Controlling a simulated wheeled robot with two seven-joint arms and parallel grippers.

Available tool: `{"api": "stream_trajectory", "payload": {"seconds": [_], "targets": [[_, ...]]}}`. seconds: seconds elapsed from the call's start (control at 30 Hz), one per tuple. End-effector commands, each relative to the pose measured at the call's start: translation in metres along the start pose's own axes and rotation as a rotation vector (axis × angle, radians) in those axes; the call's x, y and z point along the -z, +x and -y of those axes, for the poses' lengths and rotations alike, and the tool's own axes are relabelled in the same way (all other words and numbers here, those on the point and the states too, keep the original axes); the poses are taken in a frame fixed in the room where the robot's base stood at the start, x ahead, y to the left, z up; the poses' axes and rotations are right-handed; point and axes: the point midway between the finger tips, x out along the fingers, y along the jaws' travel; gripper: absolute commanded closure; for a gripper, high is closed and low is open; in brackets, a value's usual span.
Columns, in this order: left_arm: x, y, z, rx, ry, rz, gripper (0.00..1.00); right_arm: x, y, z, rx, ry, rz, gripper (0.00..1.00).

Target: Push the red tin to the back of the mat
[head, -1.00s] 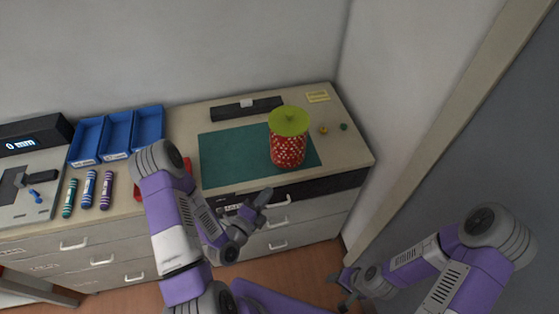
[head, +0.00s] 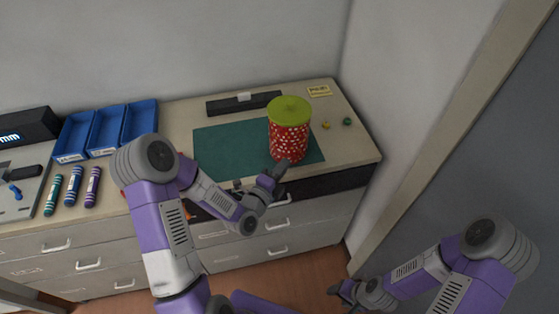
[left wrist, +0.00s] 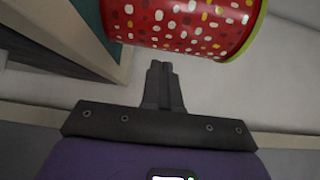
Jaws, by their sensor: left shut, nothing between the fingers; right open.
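The red tin (head: 289,136), with white dots and a yellow-green lid, stands upright on the right part of the dark green mat (head: 224,150). My left gripper (head: 279,170) is shut and empty, at the near side of the tin, low by the mat's front edge. In the left wrist view the closed fingers (left wrist: 160,72) point at the dotted side of the tin (left wrist: 190,22), with a small gap showing. My right gripper (head: 341,291) is open and empty, low and away from the counter.
A dark bar (head: 243,103) lies behind the mat. A yellow note (head: 319,91) and small yellow and green pieces (head: 347,121) lie at the right. Blue trays (head: 107,130) and several striped tubes (head: 74,186) are at the left. Walls close off the back and right.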

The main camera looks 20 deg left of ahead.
Motion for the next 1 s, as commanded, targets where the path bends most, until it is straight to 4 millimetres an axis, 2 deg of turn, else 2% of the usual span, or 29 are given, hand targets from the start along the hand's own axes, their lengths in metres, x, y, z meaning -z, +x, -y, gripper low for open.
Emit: {"api": "stream_trajectory", "payload": {"seconds": [0.1, 0.23, 0.73, 0.87, 1.0], "targets": [[-0.015, 0.014, 0.003, 0.002, 0.0, 0.004, 1.0, 0.0, -0.006, 0.003, 0.001, -0.001, -0.001, 0.44], [-0.024, 0.024, 0.002, 0.0, 0.0, 0.003, 1.0, 0.0, -0.007, 0.003, 0.001, -0.001, -0.001, 0.44], [-0.029, 0.029, 0.001, 0.0, 0.001, 0.0, 1.0, 0.0, -0.006, 0.003, 0.0, -0.001, -0.001, 0.44], [-0.038, 0.038, -0.002, 0.003, 0.005, 0.0, 1.0, 0.0, 0.004, -0.001, 0.0, -0.001, 0.0, 0.44], [-0.058, 0.059, -0.004, 0.007, 0.008, 0.001, 1.0, 0.001, 0.024, -0.009, 0.0, -0.001, 0.0, 0.44]]}}
